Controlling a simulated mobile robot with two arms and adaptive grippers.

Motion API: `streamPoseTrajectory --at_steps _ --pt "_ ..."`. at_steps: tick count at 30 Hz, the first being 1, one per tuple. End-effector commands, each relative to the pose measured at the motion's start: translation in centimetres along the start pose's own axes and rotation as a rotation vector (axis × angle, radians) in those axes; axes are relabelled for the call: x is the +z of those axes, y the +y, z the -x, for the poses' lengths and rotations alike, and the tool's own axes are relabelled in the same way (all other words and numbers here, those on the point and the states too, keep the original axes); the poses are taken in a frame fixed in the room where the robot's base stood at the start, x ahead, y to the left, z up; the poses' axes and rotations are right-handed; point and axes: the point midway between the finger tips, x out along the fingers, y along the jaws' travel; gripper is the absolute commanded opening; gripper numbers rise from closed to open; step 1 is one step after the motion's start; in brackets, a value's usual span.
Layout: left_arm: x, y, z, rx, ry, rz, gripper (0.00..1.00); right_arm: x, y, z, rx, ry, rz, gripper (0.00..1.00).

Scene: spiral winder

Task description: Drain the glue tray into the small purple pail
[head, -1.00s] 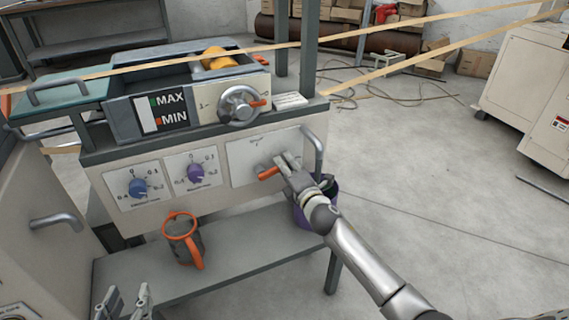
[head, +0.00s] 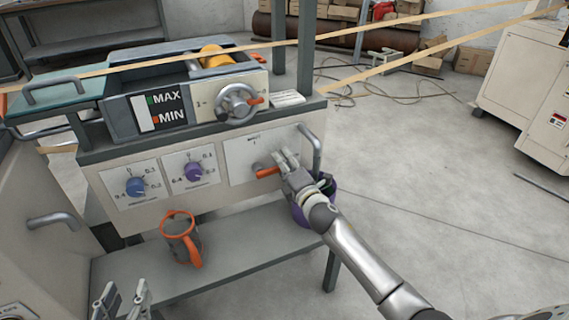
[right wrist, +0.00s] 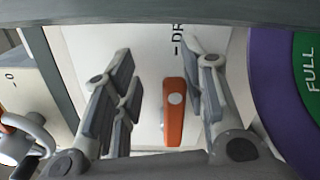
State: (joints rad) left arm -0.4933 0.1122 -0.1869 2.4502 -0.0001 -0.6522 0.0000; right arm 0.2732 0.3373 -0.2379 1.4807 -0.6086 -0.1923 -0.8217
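The glue tray (head: 122,83) is on top of the machine, with a MAX/MIN gauge on its front. An orange drain lever (head: 266,172) sticks out of the white panel below. My right gripper (head: 283,160) is at this lever. In the right wrist view its fingers (right wrist: 160,90) are apart, with the lever (right wrist: 174,115) between them, nearer the right finger. The small purple pail (head: 298,213) is under the panel's right end, partly hidden by my right gripper. Its purple wall (right wrist: 262,80) and green FULL band show in the right wrist view. My left gripper (head: 125,292) is open and empty at lower left.
An orange-rimmed grey jug (head: 181,240) stands on the lower shelf (head: 245,238). A blue knob (head: 135,187), a purple knob (head: 193,172) and a handwheel (head: 238,103) are on the front. A bar handle (head: 316,148) is close to my right gripper. The floor at right is open.

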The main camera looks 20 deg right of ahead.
Motion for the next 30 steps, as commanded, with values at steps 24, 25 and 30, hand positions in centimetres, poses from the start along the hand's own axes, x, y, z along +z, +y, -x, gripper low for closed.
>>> streamPoseTrajectory --at_steps 24,25,30 --pt "0.0 0.0 0.0 0.001 -0.001 0.0 0.4 -0.1 -0.1 8.1 -0.002 0.001 0.0 0.39" --pt "0.0 0.0 0.0 0.001 -0.001 0.0 0.4 -0.1 -0.2 8.6 -0.003 0.001 0.0 0.39" --pt "0.0 0.0 0.0 0.001 -0.001 0.0 0.4 0.0 -0.1 10.8 -0.002 0.0 0.0 0.39"
